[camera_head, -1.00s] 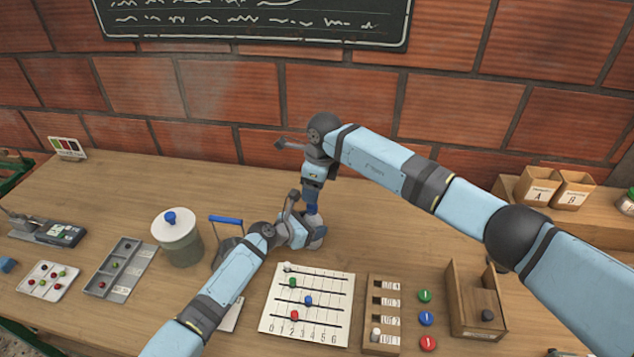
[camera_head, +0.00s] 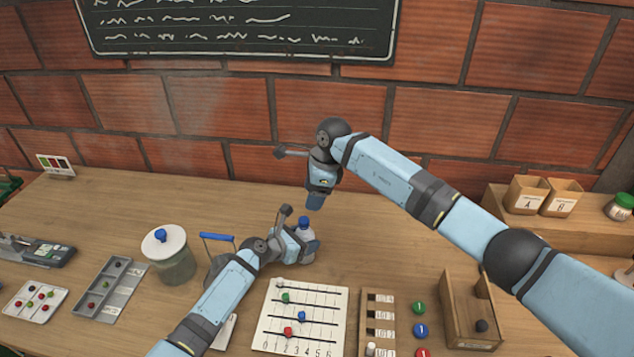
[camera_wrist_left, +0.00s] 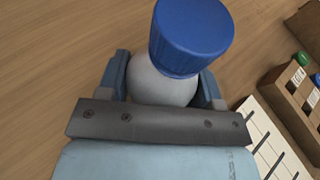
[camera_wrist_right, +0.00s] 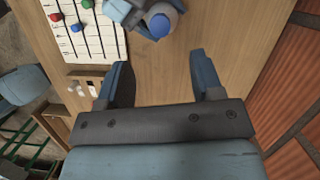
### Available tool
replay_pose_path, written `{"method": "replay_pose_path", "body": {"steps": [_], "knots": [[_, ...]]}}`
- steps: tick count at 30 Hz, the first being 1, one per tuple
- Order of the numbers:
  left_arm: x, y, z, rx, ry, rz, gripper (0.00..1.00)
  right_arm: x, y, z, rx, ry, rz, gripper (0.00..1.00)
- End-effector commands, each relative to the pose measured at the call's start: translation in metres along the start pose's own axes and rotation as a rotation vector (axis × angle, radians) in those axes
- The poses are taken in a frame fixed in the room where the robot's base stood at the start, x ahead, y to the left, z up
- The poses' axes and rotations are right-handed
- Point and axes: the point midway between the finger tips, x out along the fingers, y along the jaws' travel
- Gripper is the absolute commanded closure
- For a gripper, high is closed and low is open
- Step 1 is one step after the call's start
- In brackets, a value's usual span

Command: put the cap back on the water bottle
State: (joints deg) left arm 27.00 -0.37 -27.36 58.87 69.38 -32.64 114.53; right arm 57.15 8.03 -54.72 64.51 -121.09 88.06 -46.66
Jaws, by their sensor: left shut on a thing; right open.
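The water bottle (camera_head: 301,251) stands on the table in the head view, with the blue cap (camera_head: 304,222) on its top. My left gripper (camera_head: 308,244) is shut around the bottle's upper body. The left wrist view shows the white bottle (camera_wrist_left: 160,86) between the fingers and the blue cap (camera_wrist_left: 191,38) over its neck. I cannot tell whether the cap is fully seated. My right gripper (camera_head: 315,201) is above the cap and apart from it. In the right wrist view its fingers (camera_wrist_right: 160,75) are open and empty, with the cap (camera_wrist_right: 159,24) beyond them.
A lidded glass jar (camera_head: 170,258) and a blue-handled item (camera_head: 218,238) stand left of the bottle. A board with colored beads (camera_head: 300,318) lies in front. A wooden slotted rack (camera_head: 379,325) and open box (camera_head: 468,312) are at right. The table behind the bottle is clear.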

Motion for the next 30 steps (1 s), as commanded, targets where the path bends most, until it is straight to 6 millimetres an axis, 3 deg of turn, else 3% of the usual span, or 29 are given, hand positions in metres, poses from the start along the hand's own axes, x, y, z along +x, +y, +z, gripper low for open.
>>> {"method": "replay_pose_path", "body": {"steps": [6,12,26,30], "knots": [[0.0,0.0,0.0,0.0,0.001,0.0,1.0,0.044,0.001,0.001,0.0,-0.001,0.004,0.39],[0.0,0.0,0.0,0.0,0.001,0.0,1.0,0.071,0.001,0.001,0.0,-0.001,0.002,0.39],[0.0,0.0,-0.001,0.001,0.001,0.001,1.0,0.083,0.0,0.0,0.0,0.0,0.0,0.39],[0.0,0.0,-0.001,0.001,0.001,0.001,1.0,0.082,0.0,0.0,0.0,0.0,0.0,0.67]]}}
